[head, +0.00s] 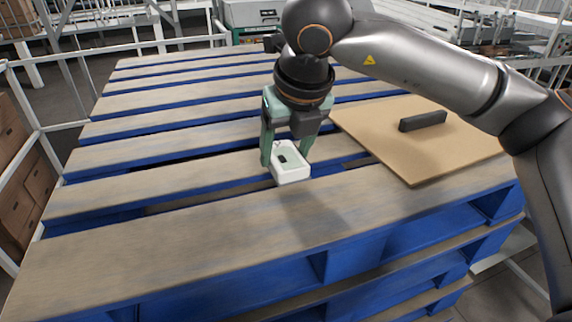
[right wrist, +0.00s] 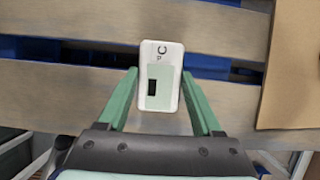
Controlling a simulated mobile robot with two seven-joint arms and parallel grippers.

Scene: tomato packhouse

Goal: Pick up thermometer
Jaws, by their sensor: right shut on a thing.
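The thermometer is a small white box with a pale green face and a small dark window. In the head view the thermometer (head: 291,168) is at the middle of the pallet, at the tips of my right gripper (head: 285,158). In the right wrist view the thermometer (right wrist: 160,62) lies between the two green fingers of my right gripper (right wrist: 163,98), its printed end pointing away. The right gripper is shut on it. I cannot tell whether the thermometer still touches the slats. My left gripper is not in view.
The thermometer is over a stack of blue pallets with wooden slats (head: 190,215) and gaps between them. A tan board (head: 390,145) with a black bar handle (head: 423,121) lies to the right. Brown boxes (head: 22,160) stand at the left beyond a white rail (head: 38,125). The front slats are clear.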

